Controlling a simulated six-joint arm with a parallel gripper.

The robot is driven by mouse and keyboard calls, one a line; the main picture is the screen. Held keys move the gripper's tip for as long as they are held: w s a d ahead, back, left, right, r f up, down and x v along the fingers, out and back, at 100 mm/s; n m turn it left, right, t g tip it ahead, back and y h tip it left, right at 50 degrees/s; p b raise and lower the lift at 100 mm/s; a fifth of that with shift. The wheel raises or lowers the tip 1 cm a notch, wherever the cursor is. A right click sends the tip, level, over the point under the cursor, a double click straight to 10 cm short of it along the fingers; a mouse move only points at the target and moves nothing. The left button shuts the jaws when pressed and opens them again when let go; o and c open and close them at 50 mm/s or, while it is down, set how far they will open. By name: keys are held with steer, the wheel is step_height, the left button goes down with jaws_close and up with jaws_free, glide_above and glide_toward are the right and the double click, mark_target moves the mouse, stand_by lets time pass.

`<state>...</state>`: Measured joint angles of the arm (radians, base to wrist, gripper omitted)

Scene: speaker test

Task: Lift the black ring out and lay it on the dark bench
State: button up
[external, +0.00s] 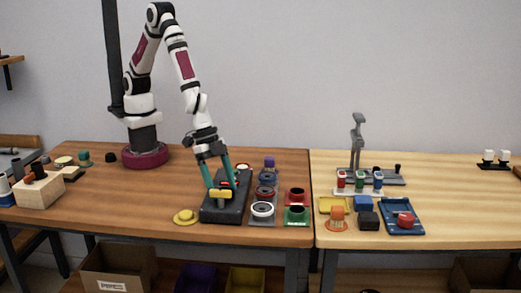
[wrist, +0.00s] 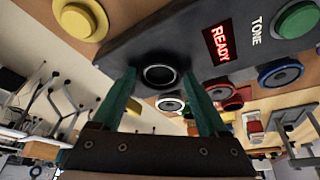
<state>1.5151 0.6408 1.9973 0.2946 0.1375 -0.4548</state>
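The black ring (wrist: 158,76), a round speaker-like piece with a shiny rim, is at the dark test box (wrist: 185,50), near its edge. My gripper (wrist: 160,74) has its two teal fingers apart, one on each side of the ring; a gap seems to show, and I cannot tell if either touches. In the external view my gripper (external: 220,192) points down at the dark box (external: 236,205), and the ring cannot be made out there. The box has a lit red READY sign (wrist: 216,44) and a green button (wrist: 298,18). The dark bench (external: 120,195) is the browner left table.
A yellow hat-shaped piece (external: 185,216) lies left of the box. A wooden block (external: 39,193) stands far left. The bench's middle left is clear.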

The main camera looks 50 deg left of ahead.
steer(key=c, duration=0.8)
step_height(320, 180, up, 4)
steer(key=shift+s+r, duration=0.15)
steer(key=shift+r, duration=0.1)
steer(key=shift+c, duration=0.2)
steer(key=s+a+r, duration=0.5)
steer(key=s+r, duration=0.1)
steer(key=s, duration=0.4)
steer(key=n+t+y, duration=0.2)
steer(key=n+t, duration=0.1)
steer(key=n, duration=0.6)
glide_above(298, 184)
steer(key=s+a, duration=0.1)
step_height(298, 184, down, 10)
steer(key=shift+f, duration=2.15)
